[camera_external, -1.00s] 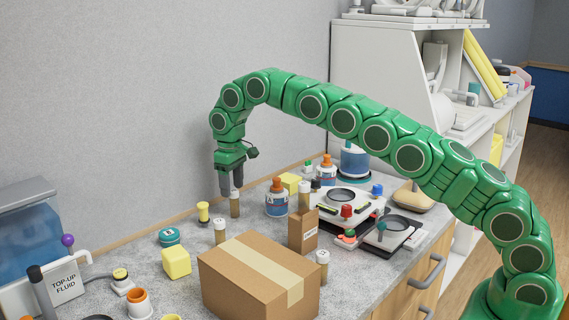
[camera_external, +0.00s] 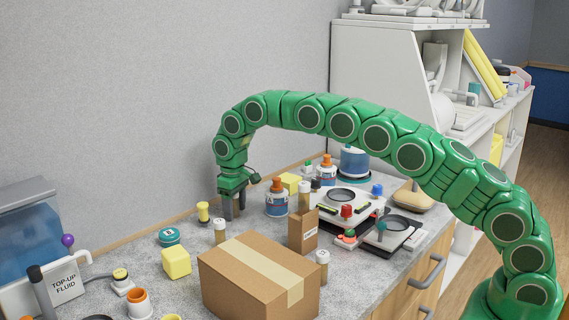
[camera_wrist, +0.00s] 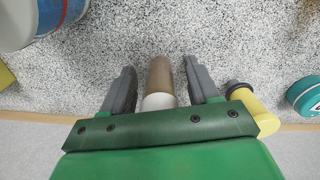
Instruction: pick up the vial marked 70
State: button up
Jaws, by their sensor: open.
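My gripper (camera_external: 233,208) is lowered at the back of the counter. In the wrist view its two grey fingers (camera_wrist: 160,70) stand open on either side of a brown vial with a pale cap (camera_wrist: 160,82), with gaps showing on both sides. In the external view the fingers mostly hide this vial. No number is readable on it.
A large cardboard box (camera_external: 252,282) and a small carton (camera_external: 302,232) stand in front. A blue bottle with an orange cap (camera_external: 276,201) is right of my gripper. A yellow-topped piece (camera_external: 203,212), teal tin (camera_external: 169,237) and yellow cube (camera_external: 176,262) are to its left.

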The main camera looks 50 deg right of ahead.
grip_shut()
dwell(0.3)
jog(key=shift+r, duration=1.5)
jog(key=shift+s+r, duration=0.1)
jog(key=shift+r, duration=0.15)
jog(key=shift+s+d+r, duration=0.15)
jog(key=shift+s+r, duration=0.55)
jog(key=shift+r, duration=0.1)
jog(key=s+d+r, duration=0.2)
jog(key=s+r, duration=0.6)
jog(key=s, duration=0.4)
jog(key=shift+d, duration=0.2)
